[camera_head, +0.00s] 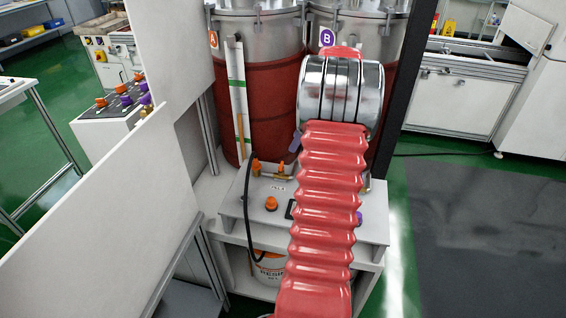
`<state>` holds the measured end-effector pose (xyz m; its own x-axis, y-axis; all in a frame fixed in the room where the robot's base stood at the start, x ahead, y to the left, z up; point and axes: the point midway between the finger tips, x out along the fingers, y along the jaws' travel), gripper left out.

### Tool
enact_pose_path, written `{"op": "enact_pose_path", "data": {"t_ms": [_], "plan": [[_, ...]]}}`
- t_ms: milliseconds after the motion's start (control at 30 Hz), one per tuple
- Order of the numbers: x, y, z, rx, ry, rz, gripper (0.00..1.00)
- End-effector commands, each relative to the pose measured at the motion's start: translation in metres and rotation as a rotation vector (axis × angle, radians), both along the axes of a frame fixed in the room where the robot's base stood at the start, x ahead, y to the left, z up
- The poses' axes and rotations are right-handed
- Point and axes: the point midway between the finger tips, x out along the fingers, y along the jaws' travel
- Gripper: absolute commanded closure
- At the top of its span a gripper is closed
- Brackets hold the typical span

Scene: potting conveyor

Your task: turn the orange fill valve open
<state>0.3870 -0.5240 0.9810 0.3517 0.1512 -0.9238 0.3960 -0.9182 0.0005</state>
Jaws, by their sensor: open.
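Two small orange fittings stand at the back of a light grey panel: an orange piece (257,167) at the left, close to a black hose, and an orange piece (281,168) just right of it, beside brass pipework. One of them appears to be the fill valve; I cannot tell which, nor how its handle is turned. My arm, with a red ribbed sleeve and a shiny metal joint, reaches up the middle and covers the right part of the panel. My gripper does not show; it is hidden behind the arm or out of view.
An orange button (271,203) sits on the panel (240,209). A red-filled tank (260,100) with an upright level strip (238,100) stands behind, with a second tank marked B. A bucket (270,268) is below. White boards (105,225) flank the left; dark floor mat (480,230) lies right.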

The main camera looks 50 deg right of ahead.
Motion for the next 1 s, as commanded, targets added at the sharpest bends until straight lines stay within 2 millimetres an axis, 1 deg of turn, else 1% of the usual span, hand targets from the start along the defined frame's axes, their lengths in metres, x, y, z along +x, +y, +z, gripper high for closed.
{"op": "enact_pose_path", "data": {"t_ms": [33,500,700,833,1000], "plan": [[0.002,0.002,-0.007,0.003,0.001,0.0,0.49],[0.027,0.013,-0.074,0.003,0.001,0.0,0.49],[0.037,0.017,-0.1,0.003,0.002,0.0,0.49],[0.041,0.018,-0.109,0.0,0.0,-0.001,0.49],[0.042,0.019,-0.113,0.0,0.0,-0.001,0.49]]}}
